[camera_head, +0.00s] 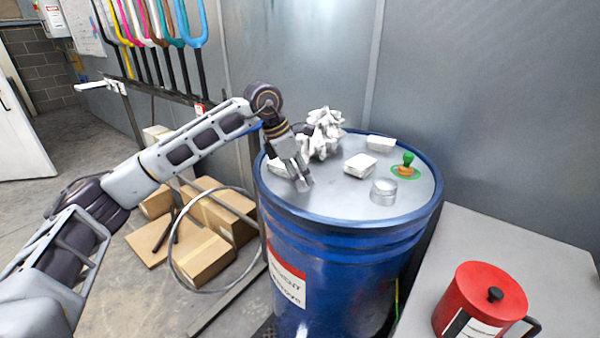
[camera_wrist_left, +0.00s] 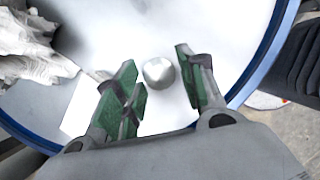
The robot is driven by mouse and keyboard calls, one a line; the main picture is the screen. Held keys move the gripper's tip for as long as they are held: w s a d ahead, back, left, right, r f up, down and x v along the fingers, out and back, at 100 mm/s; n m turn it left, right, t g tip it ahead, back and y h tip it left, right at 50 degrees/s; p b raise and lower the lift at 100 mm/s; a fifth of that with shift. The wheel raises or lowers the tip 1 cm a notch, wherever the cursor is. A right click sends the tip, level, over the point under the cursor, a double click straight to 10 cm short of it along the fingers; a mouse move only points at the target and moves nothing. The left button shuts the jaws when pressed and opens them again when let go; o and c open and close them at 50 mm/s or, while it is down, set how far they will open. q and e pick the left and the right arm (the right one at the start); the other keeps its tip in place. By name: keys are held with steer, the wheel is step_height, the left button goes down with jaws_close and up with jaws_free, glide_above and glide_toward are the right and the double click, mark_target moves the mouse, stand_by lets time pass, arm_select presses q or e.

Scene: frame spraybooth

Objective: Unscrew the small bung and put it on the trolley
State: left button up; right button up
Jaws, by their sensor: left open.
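A blue drum (camera_head: 330,240) with a grey lid stands in the middle. In the left wrist view, a small silver rounded knob, apparently the small bung (camera_wrist_left: 158,73), is on the lid between and just beyond my left fingertips. My left gripper (camera_head: 303,183) is open over the left part of the lid, and in the head view it hides this knob. The gripper also shows in the left wrist view (camera_wrist_left: 160,78); contact with the knob cannot be told. A larger silver round piece (camera_head: 384,191) sits farther right on the lid. A grey flat top (camera_head: 480,245) at right may be the trolley.
A crumpled white cloth (camera_head: 325,132), white blocks (camera_head: 360,165) and a green-handled item (camera_head: 406,166) are on the lid. A red can (camera_head: 480,303) stands on the grey top, whose back part is clear. Cardboard boxes (camera_head: 205,258) lie on the floor at left.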

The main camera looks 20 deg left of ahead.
arm_select(q)
steer(key=shift+m+g+p, duration=0.3)
steer(key=shift+m+p, duration=0.05)
steer(key=shift+m, duration=0.55)
arm_select(e)
steer(key=shift+r, duration=0.45)
arm_select(q)
steer(key=c, duration=0.7)
steer(key=shift+n, duration=0.4)
arm_select(e)
steer(key=shift+f, duration=0.1)
arm_select(q)
steer(key=shift+s+n+t+b, duration=0.1)
steer(key=shift+n+t+b, duration=0.5)
steer(key=shift+n, duration=1)
arm_select(e)
steer(key=shift+f, duration=0.35)
arm_select(q)
steer(key=shift+n+y, duration=0.3)
steer(key=shift+d+n+t, duration=0.1)
steer(key=shift+n+t, duration=0.2)
arm_select(e)
steer(key=shift+f, duration=0.1)
